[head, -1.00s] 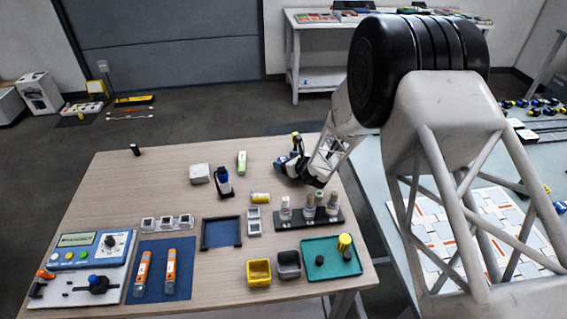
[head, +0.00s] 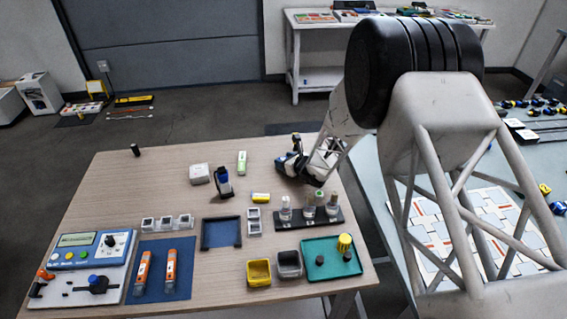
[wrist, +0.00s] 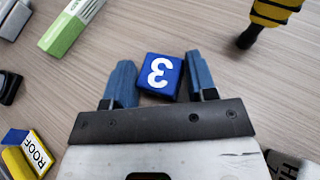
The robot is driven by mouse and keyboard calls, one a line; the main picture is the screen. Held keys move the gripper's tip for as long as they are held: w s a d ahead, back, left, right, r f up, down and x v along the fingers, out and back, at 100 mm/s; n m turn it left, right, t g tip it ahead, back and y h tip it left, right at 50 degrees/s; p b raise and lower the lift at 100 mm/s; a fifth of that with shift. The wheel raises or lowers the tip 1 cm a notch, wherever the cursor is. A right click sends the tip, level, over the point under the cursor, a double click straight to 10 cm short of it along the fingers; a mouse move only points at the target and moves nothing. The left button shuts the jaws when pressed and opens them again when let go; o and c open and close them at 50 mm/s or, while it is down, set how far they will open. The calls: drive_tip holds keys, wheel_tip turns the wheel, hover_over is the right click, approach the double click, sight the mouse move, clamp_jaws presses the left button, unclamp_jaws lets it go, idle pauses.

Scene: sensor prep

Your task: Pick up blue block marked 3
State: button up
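The blue block marked 3 (wrist: 159,77) lies on the wood table, with its white numeral facing up in the wrist view. My gripper (wrist: 161,78) is open, its two blue fingers on either side of the block. Narrow gaps show between the block and the fingers, and the block sits slightly turned relative to them. In the head view my gripper (head: 290,163) is low over the back right of the table. The block cannot be made out there.
A yellow-and-black striped handle (wrist: 273,10) stands close beyond the fingers. A rack of vials (head: 310,218) stands in front of my gripper. Bare table lies around the block.

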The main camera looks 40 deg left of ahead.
drive_tip(key=shift+c, duration=1.4)
drive_tip(key=shift+r, duration=0.15)
drive_tip(key=shift+r, duration=4.85)
